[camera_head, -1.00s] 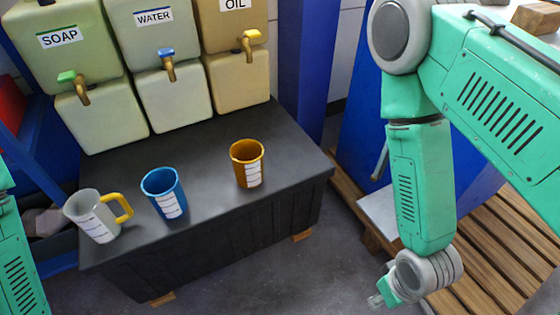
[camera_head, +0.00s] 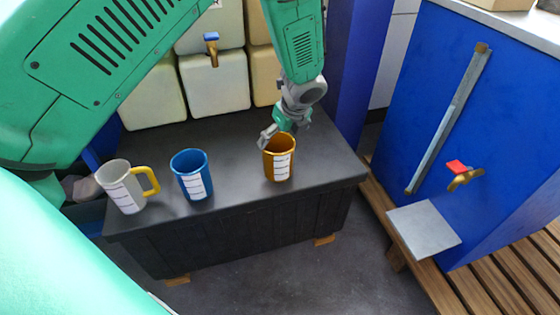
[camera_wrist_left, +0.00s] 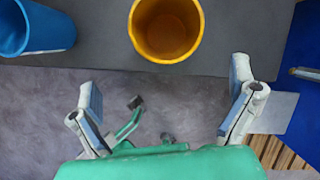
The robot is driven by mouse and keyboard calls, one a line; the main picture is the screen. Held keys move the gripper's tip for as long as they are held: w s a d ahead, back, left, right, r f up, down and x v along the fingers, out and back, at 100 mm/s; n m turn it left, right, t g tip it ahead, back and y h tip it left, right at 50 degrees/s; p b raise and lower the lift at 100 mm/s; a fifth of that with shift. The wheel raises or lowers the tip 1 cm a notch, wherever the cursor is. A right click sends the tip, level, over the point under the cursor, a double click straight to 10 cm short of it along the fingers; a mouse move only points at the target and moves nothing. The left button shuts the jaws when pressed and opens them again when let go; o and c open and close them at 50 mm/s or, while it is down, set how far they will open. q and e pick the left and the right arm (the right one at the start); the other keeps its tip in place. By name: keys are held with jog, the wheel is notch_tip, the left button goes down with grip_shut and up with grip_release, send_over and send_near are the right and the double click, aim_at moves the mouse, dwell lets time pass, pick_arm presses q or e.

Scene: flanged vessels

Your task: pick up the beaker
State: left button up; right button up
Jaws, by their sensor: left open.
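An orange beaker (camera_head: 279,160) with a white marked label stands upright on the dark bench (camera_head: 235,201). A blue beaker (camera_head: 192,176) and a pale grey beaker (camera_head: 122,187) with a yellow handle stand to its left. My left gripper (camera_head: 282,131) is at the orange beaker's rim, partly hiding its far side. In the left wrist view, the gripper (camera_wrist_left: 165,88) is open and empty. The orange beaker (camera_wrist_left: 168,29) lies beyond the fingertips, roughly between their lines, and looks empty. Contact with the rim cannot be told. My right gripper is out of view.
Pale containers with taps, one with a blue handle (camera_head: 212,46), stand behind the bench. At right is a blue cabinet (camera_head: 485,120) with a red-handled tap (camera_head: 460,174) above a grey plate (camera_head: 424,229). The bench right of the orange beaker is clear.

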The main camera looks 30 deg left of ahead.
aim_at(277, 144)
pick_arm(q)
jog(key=shift+w+a+m+b, duration=0.3)
jog(key=shift+w+a+m, duration=0.2)
jog(key=shift+w, duration=0.2)
jog(key=b+x, duration=0.1)
jog(key=x, duration=0.5)
jog(key=shift+w+a+f+b, duration=0.1)
jog(key=shift+b, duration=0.25)
jog(key=shift+w+a+f, duration=0.1)
jog(key=shift+a+f, duration=0.2)
jog(key=shift+f, duration=0.1)
jog(key=x, duration=0.1)
jog(key=b+x, duration=0.1)
jog(key=x, duration=0.1)
jog(key=b+x, duration=0.1)
jog(key=x, duration=0.1)
jog(key=shift+w+r, duration=0.1)
jog(key=shift+w, duration=0.2)
jog(key=shift+r, duration=0.1)
jog(key=shift+c, duration=0.5)
jog(key=c, duration=0.9)
jog(key=shift+c, duration=0.3)
